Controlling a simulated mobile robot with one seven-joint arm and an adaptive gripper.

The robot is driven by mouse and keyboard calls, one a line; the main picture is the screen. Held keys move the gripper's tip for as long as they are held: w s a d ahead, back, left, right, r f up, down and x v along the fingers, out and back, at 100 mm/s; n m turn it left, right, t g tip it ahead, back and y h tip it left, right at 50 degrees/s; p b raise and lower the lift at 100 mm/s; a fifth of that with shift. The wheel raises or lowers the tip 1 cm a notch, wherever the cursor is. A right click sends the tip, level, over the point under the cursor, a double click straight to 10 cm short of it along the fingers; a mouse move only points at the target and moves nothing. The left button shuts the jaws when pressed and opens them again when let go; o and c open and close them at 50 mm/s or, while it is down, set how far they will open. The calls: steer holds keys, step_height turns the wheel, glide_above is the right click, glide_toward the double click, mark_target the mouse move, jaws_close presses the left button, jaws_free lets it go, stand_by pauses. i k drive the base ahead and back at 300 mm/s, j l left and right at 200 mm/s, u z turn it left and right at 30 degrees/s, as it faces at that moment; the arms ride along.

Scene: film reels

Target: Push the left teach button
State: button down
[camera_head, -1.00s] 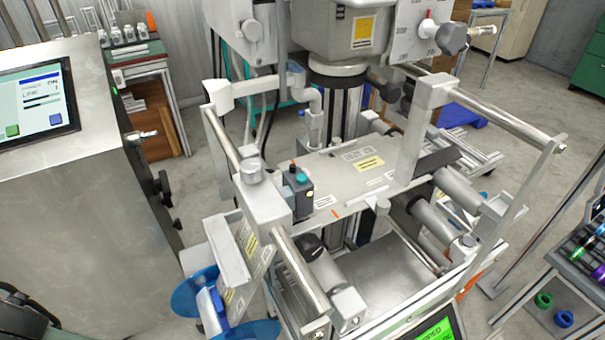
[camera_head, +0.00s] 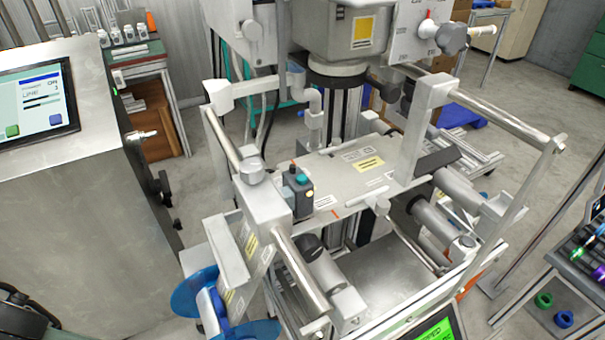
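A small dark sensor block (camera_head: 298,190) stands on the left side of the machine's flat plate. It has a teal cap (camera_head: 302,179), a small orange tip (camera_head: 293,166) and a yellowish spot on its side. I cannot tell for sure which of these is the teach button. No second block like it is clear on the right side. My gripper is not in view.
Metal rails and posts (camera_head: 420,130) frame the plate (camera_head: 340,170). A blue reel (camera_head: 200,292) sits at lower left. A steel cabinet with a touchscreen (camera_head: 38,98) stands at left. A green-lit screen (camera_head: 437,333) is at the bottom edge.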

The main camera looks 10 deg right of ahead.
mark_target(301, 179)
steer(key=k+l+u, duration=0.1)
steer(key=u, duration=0.25)
steer(key=k+l+u, duration=0.1)
steer(key=u, duration=0.25)
steer(key=k+u, duration=0.15)
steer(key=u, duration=0.2)
